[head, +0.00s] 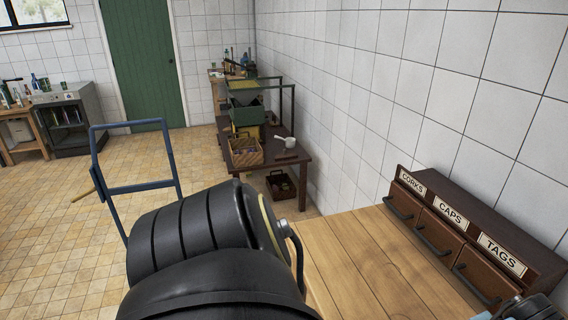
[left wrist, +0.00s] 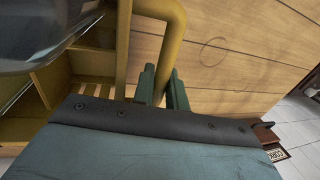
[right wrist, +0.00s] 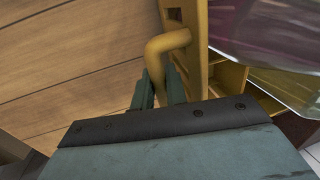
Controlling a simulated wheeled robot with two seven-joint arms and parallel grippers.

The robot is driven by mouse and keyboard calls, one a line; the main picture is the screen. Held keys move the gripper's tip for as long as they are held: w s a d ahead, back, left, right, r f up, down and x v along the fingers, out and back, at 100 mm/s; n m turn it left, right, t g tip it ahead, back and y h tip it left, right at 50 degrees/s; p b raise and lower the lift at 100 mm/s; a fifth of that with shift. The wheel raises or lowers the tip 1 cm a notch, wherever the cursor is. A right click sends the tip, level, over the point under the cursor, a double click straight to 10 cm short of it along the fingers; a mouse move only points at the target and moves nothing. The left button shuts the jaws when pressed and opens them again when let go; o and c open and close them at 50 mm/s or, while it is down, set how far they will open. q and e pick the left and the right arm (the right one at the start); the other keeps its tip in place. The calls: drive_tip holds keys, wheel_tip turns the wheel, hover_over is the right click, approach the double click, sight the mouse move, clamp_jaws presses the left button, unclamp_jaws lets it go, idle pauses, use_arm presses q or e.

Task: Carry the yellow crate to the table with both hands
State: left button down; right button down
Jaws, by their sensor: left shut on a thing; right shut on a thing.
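The yellow crate shows in part in the left wrist view (left wrist: 48,88), with compartments at the left, and in the right wrist view (right wrist: 194,40). My left gripper (left wrist: 163,82) is shut on one bent yellow handle of the crate. My right gripper (right wrist: 160,82) is shut on another yellow handle. Clear and purplish glass (right wrist: 265,35) shows beside the crate's wall. The wooden table top (head: 355,262) shows close to the crate in both wrist views; I cannot tell whether they touch.
A drawer unit marked corks, caps and tags (head: 470,235) stands along the table's right side. A blue tubular frame (head: 140,188) stands at the left. A dark side table (head: 285,152) with a basket (head: 246,152) is farther back. The tiled floor at left is largely clear.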

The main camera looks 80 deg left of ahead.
use_arm(q)
drive_tip(key=c, duration=1.3)
unclamp_jaws()
drive_tip(key=shift+d+r, duration=0.1)
drive_tip(key=shift+d, duration=0.15)
drive_tip(key=shift+c, duration=0.2)
use_arm(e)
drive_tip(key=shift+a+r, duration=0.2)
drive_tip(key=shift+a, duration=0.1)
use_arm(q)
drive_tip(key=shift+s+f, duration=0.15)
drive_tip(key=shift+f, duration=0.05)
use_arm(e)
drive_tip(key=c, duration=1.7)
unclamp_jaws()
drive_tip(key=shift+s+f, duration=0.1)
use_arm(q)
drive_tip(key=shift+a, duration=0.1)
use_arm(e)
drive_tip(key=o, duration=0.4)
drive_tip(key=shift+c, duration=0.2)
drive_tip(key=shift+d, duration=0.1)
